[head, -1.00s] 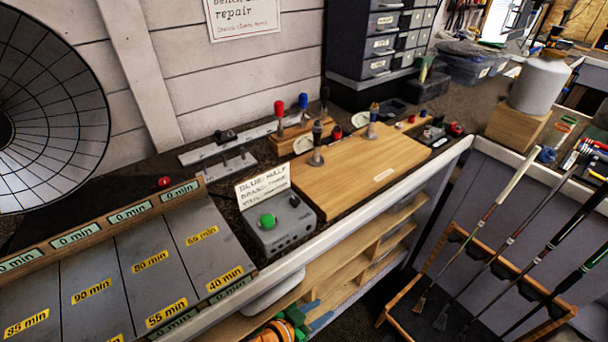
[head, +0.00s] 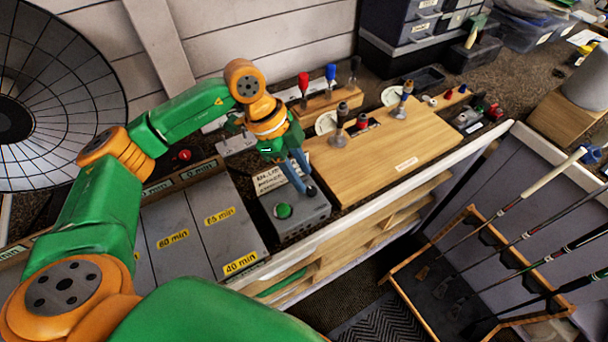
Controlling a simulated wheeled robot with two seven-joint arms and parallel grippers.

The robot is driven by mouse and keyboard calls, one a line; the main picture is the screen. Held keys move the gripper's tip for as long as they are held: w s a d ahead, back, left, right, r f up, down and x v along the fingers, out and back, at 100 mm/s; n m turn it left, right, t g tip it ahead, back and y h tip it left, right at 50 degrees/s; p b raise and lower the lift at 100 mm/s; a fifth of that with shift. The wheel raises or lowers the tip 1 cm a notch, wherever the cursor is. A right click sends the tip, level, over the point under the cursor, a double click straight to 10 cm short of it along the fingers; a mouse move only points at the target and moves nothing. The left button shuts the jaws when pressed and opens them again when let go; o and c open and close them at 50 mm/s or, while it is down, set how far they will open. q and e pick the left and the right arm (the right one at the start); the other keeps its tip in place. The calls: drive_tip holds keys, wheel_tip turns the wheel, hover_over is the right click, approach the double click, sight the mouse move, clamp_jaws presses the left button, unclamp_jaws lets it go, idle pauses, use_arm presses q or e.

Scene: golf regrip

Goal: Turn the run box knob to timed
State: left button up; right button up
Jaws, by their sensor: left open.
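The run box (head: 300,222) is a small grey box on the bench, in the lower middle of the head view. It has a round green button (head: 283,211) on top and small dark controls on its front. Its dark knob (head: 311,191) is at the top right, partly hidden by my fingers, so its setting cannot be read. My left gripper (head: 303,182) points down with its blue-grey fingers at the knob. It is open; whether the fingers touch the knob cannot be told. My right gripper is out of view.
A handwritten card (head: 268,180) stands behind the box, partly covered by my gripper. A wooden board (head: 375,165) with upright tools lies close on the right. Grey panels with yellow minute labels (head: 219,215) lie left. A rack of golf clubs (head: 480,265) stands at right.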

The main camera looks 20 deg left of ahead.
sight(311, 190)
use_arm(q)
drive_tip(key=x, duration=0.3)
drive_tip(key=shift+w+d+f+p, duration=0.1)
drive_tip(key=shift+d+f+p, duration=0.05)
drive_tip(key=shift+f+p, duration=0.25)
drive_tip(key=shift+a+f, duration=0.1)
drive_tip(key=shift+a, duration=0.1)
drive_tip(key=shift+d, duration=0.15)
clamp_jaws()
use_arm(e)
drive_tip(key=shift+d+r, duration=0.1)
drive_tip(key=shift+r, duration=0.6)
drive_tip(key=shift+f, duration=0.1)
